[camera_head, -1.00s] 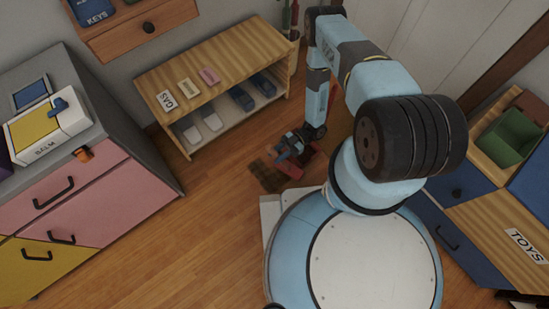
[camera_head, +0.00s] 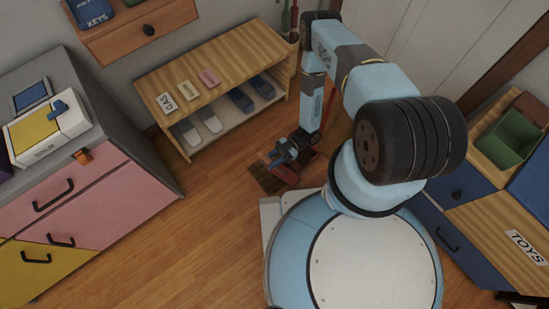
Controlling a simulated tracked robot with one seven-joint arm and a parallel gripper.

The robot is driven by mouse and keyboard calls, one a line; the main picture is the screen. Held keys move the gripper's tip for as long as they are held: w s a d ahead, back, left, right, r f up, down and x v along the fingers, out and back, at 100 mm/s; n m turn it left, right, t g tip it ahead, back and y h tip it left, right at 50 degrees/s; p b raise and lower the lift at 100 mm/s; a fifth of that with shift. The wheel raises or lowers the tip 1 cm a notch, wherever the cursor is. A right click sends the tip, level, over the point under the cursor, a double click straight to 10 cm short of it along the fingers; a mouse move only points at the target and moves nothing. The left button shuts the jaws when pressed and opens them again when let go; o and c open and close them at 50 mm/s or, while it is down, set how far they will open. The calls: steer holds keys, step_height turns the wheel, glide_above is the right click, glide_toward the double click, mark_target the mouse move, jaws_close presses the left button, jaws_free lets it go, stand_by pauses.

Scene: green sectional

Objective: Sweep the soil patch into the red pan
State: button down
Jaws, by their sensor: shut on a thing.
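The soil patch (camera_head: 266,180) is a dark brown area on the wooden floor, just left of and below my gripper. The red pan (camera_head: 287,173) shows as a small red shape at the patch's right side, partly covered by my gripper. My gripper (camera_head: 279,157) is low over the floor, pointing down-left, and is shut on a tool. The tool is mostly hidden and too small to make out. More red shows to the right of the gripper, partly behind my arm; I cannot tell whether it belongs to the pan.
A low wooden shoe rack (camera_head: 215,65) stands behind the patch, with shoes on its lower shelf. A pink and yellow drawer cabinet (camera_head: 110,205) is at the left. A toy cabinet (camera_head: 490,225) is at the right. The floor (camera_head: 190,235) between the left cabinet and my base is clear.

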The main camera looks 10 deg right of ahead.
stand_by(0.3)
steer(key=shift+x, duration=1.8)
steer(key=shift+a+f, duration=0.1)
steer(key=shift+x, duration=1.65)
steer(key=shift+a, duration=0.2)
steer(key=x, duration=0.3)
steer(key=shift+a, duration=0.15)
